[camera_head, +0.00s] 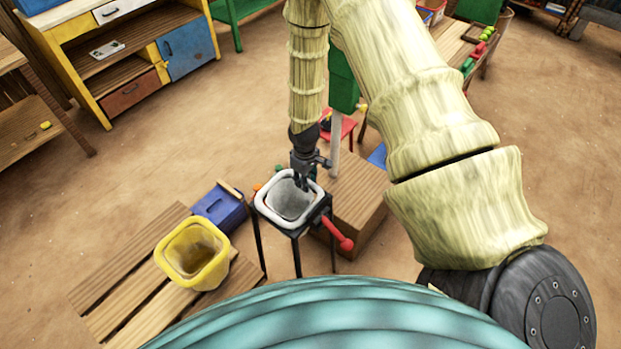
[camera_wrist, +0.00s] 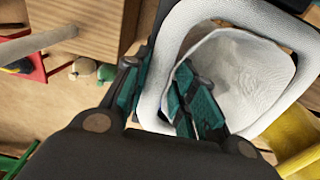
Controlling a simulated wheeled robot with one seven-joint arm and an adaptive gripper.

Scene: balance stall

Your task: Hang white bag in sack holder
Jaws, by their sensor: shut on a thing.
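The white bag (camera_head: 268,216) has a thick, roughly square rim and a grey-white inside. It sits at the top of the sack holder (camera_head: 295,233), a dark frame on thin legs with a red handle (camera_head: 338,235). My gripper (camera_head: 304,184) is at the bag's far right rim and shut on it. In the wrist view the bag's rim (camera_wrist: 270,24) fills the upper right, and my gripper (camera_wrist: 160,118) has one finger outside and one inside the rim. How the rim sits on the frame is partly hidden by the gripper.
A yellow bag (camera_head: 170,258) stands on a slatted wooden pallet (camera_head: 118,285) to the left, with a blue box (camera_head: 220,207) behind it. A wooden crate (camera_head: 357,195) stands close right of the holder. Brown floor (camera_head: 150,160) is open behind the pallet.

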